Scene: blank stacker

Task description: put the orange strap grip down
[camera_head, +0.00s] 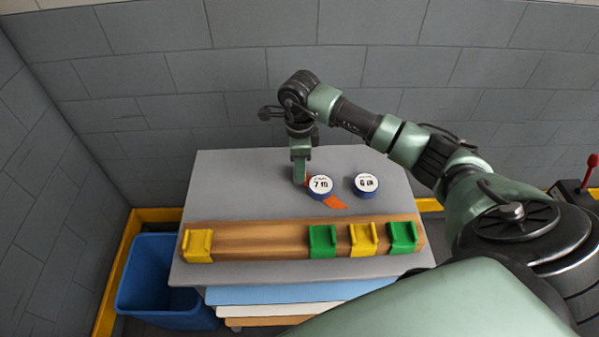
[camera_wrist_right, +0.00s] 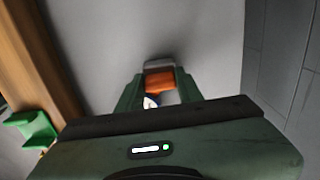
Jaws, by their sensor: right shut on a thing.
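The orange strap grip (camera_head: 336,203) is at the grey tabletop, and its right end shows beyond a round blue-and-white piece marked 7 (camera_head: 320,186) that partly hides it. My right gripper (camera_head: 302,180) points down at the strap grip's left end. In the right wrist view the orange part (camera_wrist_right: 160,80) sits between the green fingers (camera_wrist_right: 158,95), which are shut on it. I cannot tell whether the strap grip touches the tabletop. My left gripper is not in view.
A second round piece marked 6 (camera_head: 367,185) stands to the right. A wooden rail (camera_head: 262,239) with yellow and green clips crosses the front of the table (camera_head: 235,180). The tabletop left of the gripper is clear. A blue bin (camera_head: 160,275) stands at left.

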